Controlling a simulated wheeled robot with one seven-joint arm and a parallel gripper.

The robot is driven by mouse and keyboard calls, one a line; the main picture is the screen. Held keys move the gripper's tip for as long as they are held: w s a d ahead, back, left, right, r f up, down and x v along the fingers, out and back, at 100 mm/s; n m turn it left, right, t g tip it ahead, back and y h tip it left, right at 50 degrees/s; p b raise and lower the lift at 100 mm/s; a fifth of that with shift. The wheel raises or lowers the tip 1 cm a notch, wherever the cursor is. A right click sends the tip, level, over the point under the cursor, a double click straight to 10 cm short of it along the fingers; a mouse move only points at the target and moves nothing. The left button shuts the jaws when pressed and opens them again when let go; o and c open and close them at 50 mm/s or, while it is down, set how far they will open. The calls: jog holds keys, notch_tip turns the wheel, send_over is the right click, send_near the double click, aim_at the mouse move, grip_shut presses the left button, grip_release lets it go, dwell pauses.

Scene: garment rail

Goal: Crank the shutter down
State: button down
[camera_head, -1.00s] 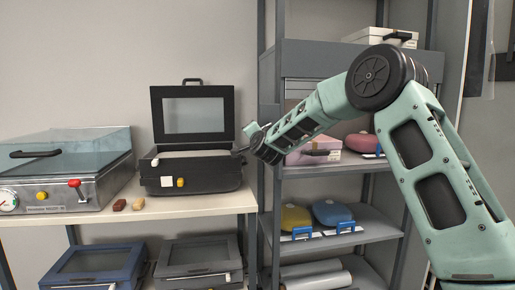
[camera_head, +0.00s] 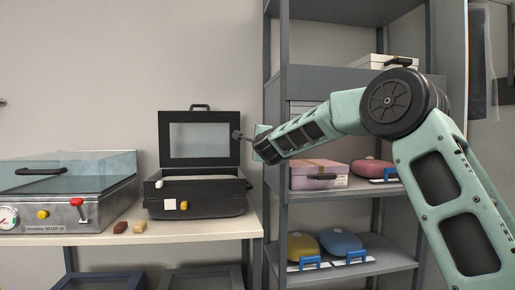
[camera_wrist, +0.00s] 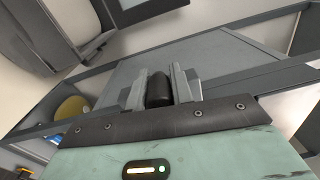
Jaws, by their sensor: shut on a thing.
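The shutter (camera_head: 304,108) is a grey panel under a grey housing (camera_head: 322,83) in the upper part of the shelf rack. My arm covers much of it, and its lower edge is hard to make out. My gripper (camera_head: 246,136) is at the left side of the rack, in front of the open black case's lid. In the wrist view, my gripper (camera_wrist: 160,87) is shut on a black, rounded crank grip (camera_wrist: 158,90) between its two grey fingers. The rest of the crank is not clear.
A pink box (camera_head: 318,176) and a pink pouch (camera_head: 371,170) lie on the shelf below the shutter. The open black case (camera_head: 205,200) and a glass-lidded machine (camera_head: 60,205) stand on the table at left. Rack posts (camera_head: 284,60) stand close to my gripper.

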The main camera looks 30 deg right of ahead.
jog(key=shift+d+r, duration=0.1)
jog(key=shift+r, duration=0.1)
dwell(0.3)
jog(key=c, duration=1.2)
grip_release()
jog(key=b+v, duration=0.2)
jog(key=v, duration=1.5)
jog(key=shift+s+b, duration=0.25)
jog(key=shift+b, duration=0.1)
jog(key=shift+f, duration=0.1)
